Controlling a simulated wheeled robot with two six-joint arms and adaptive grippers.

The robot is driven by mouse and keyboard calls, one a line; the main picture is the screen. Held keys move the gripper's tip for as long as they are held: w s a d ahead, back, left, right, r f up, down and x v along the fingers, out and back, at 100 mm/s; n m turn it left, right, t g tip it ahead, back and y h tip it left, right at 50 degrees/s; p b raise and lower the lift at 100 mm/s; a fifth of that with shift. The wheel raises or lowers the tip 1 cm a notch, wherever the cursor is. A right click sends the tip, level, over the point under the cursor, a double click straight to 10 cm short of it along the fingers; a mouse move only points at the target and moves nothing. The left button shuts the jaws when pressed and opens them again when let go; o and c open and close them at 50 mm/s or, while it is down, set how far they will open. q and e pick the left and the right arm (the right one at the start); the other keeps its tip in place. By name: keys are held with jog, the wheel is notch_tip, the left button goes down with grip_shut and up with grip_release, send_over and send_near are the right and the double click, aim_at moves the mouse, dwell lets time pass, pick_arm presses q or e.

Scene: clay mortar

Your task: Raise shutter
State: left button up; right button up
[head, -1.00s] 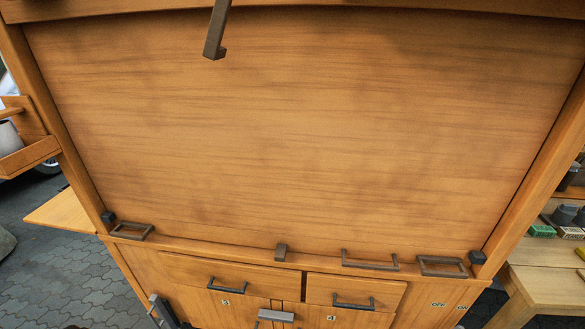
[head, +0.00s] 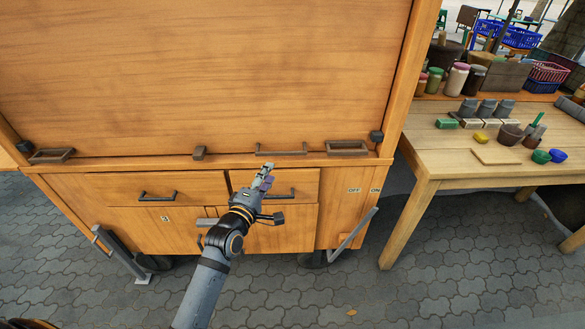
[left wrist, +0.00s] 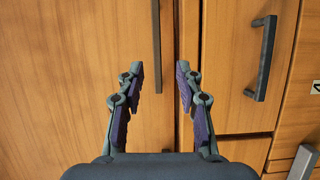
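The shutter (head: 200,75) is a large plain wood panel on the cabinet front, with its lower edge down at the ledge. Its dark bar handle (head: 281,152) sits at the bottom right of the panel in the head view. My left gripper (head: 264,174) is just below that handle, in front of the drawer fronts. In the left wrist view, my left gripper (left wrist: 160,75) has its two fingers apart with nothing between them. A long dark bar (left wrist: 156,45), apparently the shutter handle, lies beyond the fingertips, apart from them. My right gripper is out of view.
Two drawers with dark handles (head: 157,197) are below the ledge. A table (head: 430,150) with jars and bowls stands at the right. Paved floor (head: 440,280) is clear in front.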

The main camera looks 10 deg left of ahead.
aim_at(281, 154)
pick_arm(q)
jog(key=w, duration=0.7)
jog(key=w+d+b, duration=0.1)
jog(key=w, duration=0.2)
jog(key=shift+w+r, duration=0.2)
jog(key=shift+w, duration=0.1)
grip_shut()
